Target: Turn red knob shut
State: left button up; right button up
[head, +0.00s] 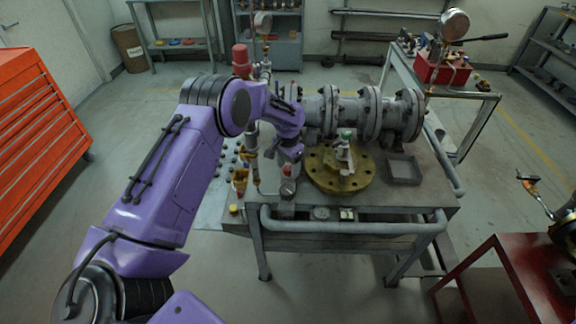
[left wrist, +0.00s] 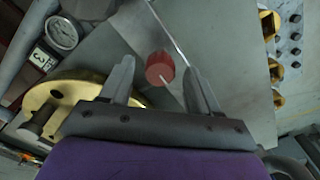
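The red knob (left wrist: 158,68) is a short round cap with a pale mark on its face. In the left wrist view it lies between the two finger tips of my left gripper (left wrist: 157,72), with a visible gap on each side. The fingers are spread and do not appear to touch it. In the head view my left gripper (head: 290,158) points down at the near left part of the bench, and a small red piece (head: 287,171) shows just below it. The depth between fingers and knob is hard to tell. My right gripper is not in view.
A brass flange (head: 325,180) stands right of the gripper, with grey flanged pipe (head: 345,112) behind it. A pressure gauge (left wrist: 62,33) is nearby. A grey tray (head: 403,170) sits at the bench's right. A red-topped vertical pipe (head: 241,60) rises behind the arm.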

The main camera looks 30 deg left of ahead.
aim_at(288, 168)
pick_arm(q)
notch_tip(288, 168, up, 10)
jog(key=b, duration=0.2)
jog(key=shift+r, duration=0.25)
dwell(0.5)
